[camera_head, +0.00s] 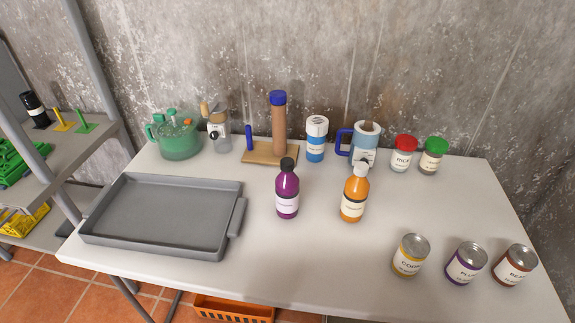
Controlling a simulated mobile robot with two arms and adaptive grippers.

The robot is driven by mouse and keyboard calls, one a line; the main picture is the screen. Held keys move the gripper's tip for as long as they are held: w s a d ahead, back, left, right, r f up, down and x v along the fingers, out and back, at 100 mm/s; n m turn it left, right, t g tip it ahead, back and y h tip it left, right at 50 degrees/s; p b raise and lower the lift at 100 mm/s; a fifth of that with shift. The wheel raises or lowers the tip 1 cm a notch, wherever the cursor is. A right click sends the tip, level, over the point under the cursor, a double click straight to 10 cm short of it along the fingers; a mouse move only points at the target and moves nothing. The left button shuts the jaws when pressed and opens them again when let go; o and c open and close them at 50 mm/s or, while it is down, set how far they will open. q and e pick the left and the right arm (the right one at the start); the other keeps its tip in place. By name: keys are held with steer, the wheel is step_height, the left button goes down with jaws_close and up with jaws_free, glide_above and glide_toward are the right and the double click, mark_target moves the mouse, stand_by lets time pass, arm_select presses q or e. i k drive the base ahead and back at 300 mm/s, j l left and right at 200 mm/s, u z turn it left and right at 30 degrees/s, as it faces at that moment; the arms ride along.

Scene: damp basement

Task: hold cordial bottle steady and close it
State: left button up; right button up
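Two bottles stand upright near the middle of the white table (325,262). The purple bottle (287,193) has a black cap on its top and a pale label. The orange bottle (354,194) to its right has a white top and a pale label. The labels are too small to read, so I cannot tell which one is the cordial bottle. I cannot tell how tightly either top sits. Neither of my grippers shows in the head view.
A grey tray (95,231) fills the table's left side. Behind stand a green pot (180,143), a wooden stand (257,153), a blue-white container (316,143), a mug (364,147) and two jars (404,155). Cans (410,257) stand front right. Table front centre is clear.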

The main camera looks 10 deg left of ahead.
mark_target(286, 188)
steer(key=j+z, duration=0.15)
steer(key=z, duration=0.35)
steer(key=k+j+z, duration=0.35)
steer(key=k+j, duration=0.15)
steer(key=k+j+z, duration=0.3)
steer(key=k+j, duration=0.8)
steer(key=k, duration=0.15)
steer(key=i+j+z, duration=0.05)
